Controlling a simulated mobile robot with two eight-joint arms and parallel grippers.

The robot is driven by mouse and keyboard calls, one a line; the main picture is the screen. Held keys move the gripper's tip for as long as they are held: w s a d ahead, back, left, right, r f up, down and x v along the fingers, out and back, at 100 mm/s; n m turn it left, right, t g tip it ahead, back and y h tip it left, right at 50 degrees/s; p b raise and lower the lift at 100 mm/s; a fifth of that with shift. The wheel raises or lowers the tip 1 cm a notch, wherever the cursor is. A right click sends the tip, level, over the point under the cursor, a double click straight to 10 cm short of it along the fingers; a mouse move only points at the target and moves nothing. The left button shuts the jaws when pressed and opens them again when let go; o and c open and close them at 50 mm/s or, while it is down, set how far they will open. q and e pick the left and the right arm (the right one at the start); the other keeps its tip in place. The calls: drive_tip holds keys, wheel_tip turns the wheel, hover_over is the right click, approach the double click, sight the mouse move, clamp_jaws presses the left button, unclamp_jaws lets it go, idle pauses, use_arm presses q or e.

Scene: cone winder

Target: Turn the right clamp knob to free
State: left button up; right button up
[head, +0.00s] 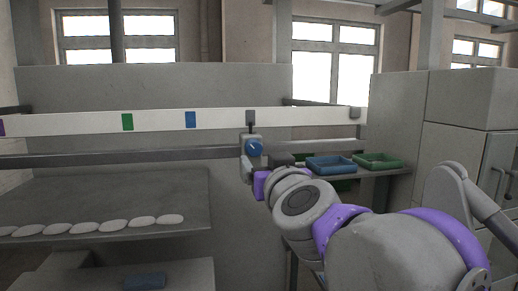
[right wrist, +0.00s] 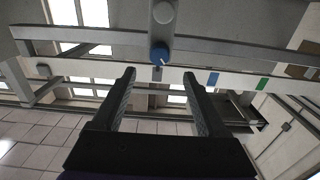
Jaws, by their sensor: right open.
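The clamp knob (head: 254,147) is blue and round with a thin white pointer line. It sits on a grey clamp body under a grey tab on the long white rail. In the head view its pointer slants to the upper left. The knob also shows in the right wrist view (right wrist: 160,52), just beyond and between the fingertips. My right gripper (right wrist: 159,74) is open and empty, its dark fingers on either side of the line to the knob, with no contact visible. In the head view my right forearm hides most of the gripper. My left gripper is out of view.
The white rail (head: 70,124) carries a green (head: 127,122) and a blue marker (head: 190,119). A blue tray (head: 331,166) and a green tray (head: 378,161) stand on a shelf right of the knob. Several white oval pieces (head: 114,225) lie on the grey table at left.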

sight(255, 151)
drive_tip(key=w, duration=0.2)
drive_tip(key=w+a+p, duration=0.1)
drive_tip(key=w, duration=0.5)
drive_tip(key=shift+a+p, duration=0.2)
drive_tip(key=shift+p, duration=0.1)
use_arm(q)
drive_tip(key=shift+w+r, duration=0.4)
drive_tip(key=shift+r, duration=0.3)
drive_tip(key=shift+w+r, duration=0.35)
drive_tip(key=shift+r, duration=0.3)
use_arm(e)
drive_tip(key=shift+w+a+f, duration=0.1)
drive_tip(key=shift+w+a, duration=0.05)
drive_tip(key=shift+w, duration=0.4)
clamp_jaws()
